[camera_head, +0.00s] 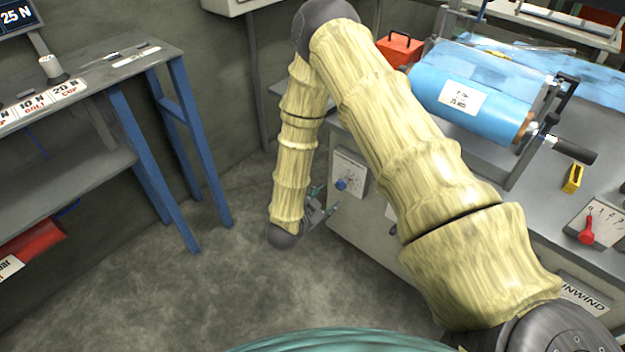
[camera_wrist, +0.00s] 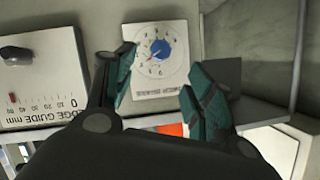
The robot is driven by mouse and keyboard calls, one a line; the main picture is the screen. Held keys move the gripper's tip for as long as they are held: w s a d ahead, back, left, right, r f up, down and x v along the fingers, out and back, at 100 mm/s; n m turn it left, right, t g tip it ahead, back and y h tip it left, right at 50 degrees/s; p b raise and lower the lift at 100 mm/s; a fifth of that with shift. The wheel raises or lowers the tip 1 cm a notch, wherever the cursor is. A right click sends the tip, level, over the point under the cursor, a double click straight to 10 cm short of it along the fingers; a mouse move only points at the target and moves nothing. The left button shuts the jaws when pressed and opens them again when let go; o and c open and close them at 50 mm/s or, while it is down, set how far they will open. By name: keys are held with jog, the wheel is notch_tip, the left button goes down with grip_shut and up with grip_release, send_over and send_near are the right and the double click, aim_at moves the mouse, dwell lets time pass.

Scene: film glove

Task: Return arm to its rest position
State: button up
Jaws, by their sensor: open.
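My arm, in a pale yellow fabric sleeve, reaches up and over, and its forearm hangs down at the centre of the head view. My gripper (camera_head: 322,200) is at its lower end, near the front of the grey machine (camera_head: 400,236). In the wrist view my gripper (camera_wrist: 158,88) shows two teal-padded fingers spread apart with nothing between them. Beyond them is a white dial plate with a blue knob (camera_wrist: 160,50). I cannot tell the exact gap to the panel.
A bench with blue legs (camera_head: 178,150) stands at left. A blue film roll (camera_head: 470,92) and a red lever (camera_head: 587,232) are on the machine. An edge guide panel (camera_wrist: 38,95) is at left in the wrist view. Open floor (camera_head: 230,285) lies between bench and machine.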

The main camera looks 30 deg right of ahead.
jog(key=s+a+n+g+y+p, duration=0.2)
jog(key=s+a+n+y+p, duration=0.1)
jog(key=s, duration=0.8)
jog(key=s+a+n+g+y+p, duration=0.2)
jog(key=s+a+n+y+p, duration=0.2)
jog(key=s+n, duration=0.3)
jog(key=s+a+n+g+y+p, duration=0.3)
jog(key=s+n+y+p, duration=0.1)
jog(key=s, duration=1.1)
jog(key=shift+s+a+r+n+y+p, duration=0.15)
jog(key=shift+s+a+n+y+p, duration=0.3)
jog(key=shift+n, duration=0.55)
